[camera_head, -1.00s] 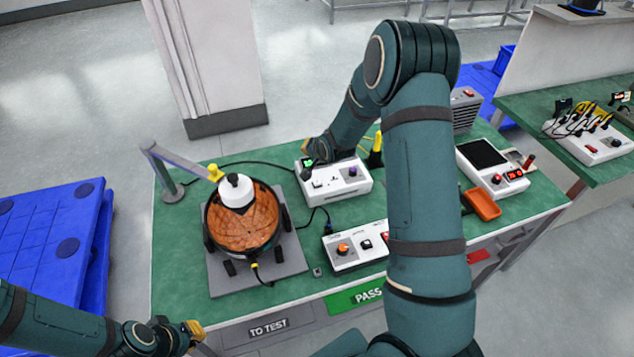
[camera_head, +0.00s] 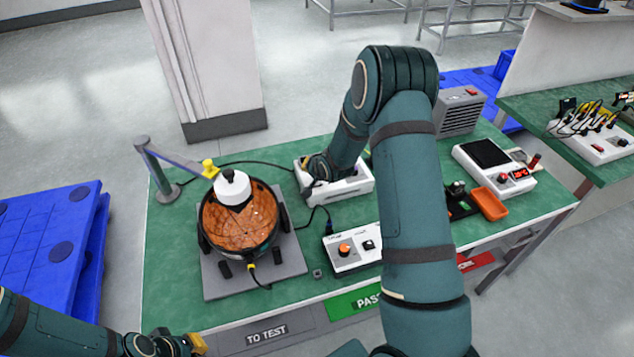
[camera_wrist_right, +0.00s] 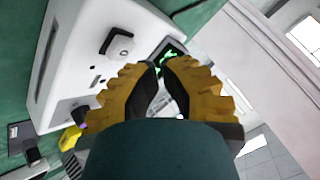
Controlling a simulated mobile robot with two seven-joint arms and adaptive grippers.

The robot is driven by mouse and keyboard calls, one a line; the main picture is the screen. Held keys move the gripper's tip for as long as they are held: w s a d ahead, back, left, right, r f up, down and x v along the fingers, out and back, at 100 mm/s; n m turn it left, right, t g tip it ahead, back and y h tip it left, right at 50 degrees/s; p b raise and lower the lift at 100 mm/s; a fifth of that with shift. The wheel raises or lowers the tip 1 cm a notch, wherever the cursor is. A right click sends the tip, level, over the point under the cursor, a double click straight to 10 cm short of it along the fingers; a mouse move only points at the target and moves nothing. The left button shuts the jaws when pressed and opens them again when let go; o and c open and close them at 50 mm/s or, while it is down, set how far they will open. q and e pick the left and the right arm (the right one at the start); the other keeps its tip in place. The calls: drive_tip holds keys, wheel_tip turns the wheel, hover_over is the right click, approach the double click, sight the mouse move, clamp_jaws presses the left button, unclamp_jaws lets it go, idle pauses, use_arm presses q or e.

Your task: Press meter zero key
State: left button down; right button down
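The meter is a white box (camera_head: 358,187) on the green bench in the head view, largely covered by my right gripper (camera_head: 318,168) and forearm. In the right wrist view the meter (camera_wrist_right: 82,62) shows a lit green display (camera_wrist_right: 170,57), a pale key in a black surround (camera_wrist_right: 119,43) and a dark knob (camera_wrist_right: 80,113). No zero label is readable. The right gripper's yellow fingers (camera_wrist_right: 160,72) are together and empty, overlapping the display's edge in the picture, beside the key; contact cannot be told. My left gripper (camera_head: 197,344) is low at the bench's front edge, fingers unclear.
A round copper-coloured unit (camera_head: 240,228) stands on a grey plate left of the meter, with a lamp-like arm (camera_head: 180,160) behind. A white control box (camera_head: 350,250) is in front. An orange tray (camera_head: 489,204) and another instrument (camera_head: 492,168) are at right.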

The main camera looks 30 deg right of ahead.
idle(1.2)
drive_tip(key=shift+f+b, duration=0.45)
drive_tip(key=shift+b, duration=0.2)
drive_tip(key=shift+f+b, duration=0.45)
drive_tip(key=shift+b, duration=0.05)
idle(0.6)
drive_tip(key=shift+r, duration=0.1)
drive_tip(key=shift+r+p, duration=0.35)
drive_tip(key=shift+r, duration=0.45)
drive_tip(key=shift+r+p, duration=1.2)
drive_tip(key=shift+r, duration=1.35)
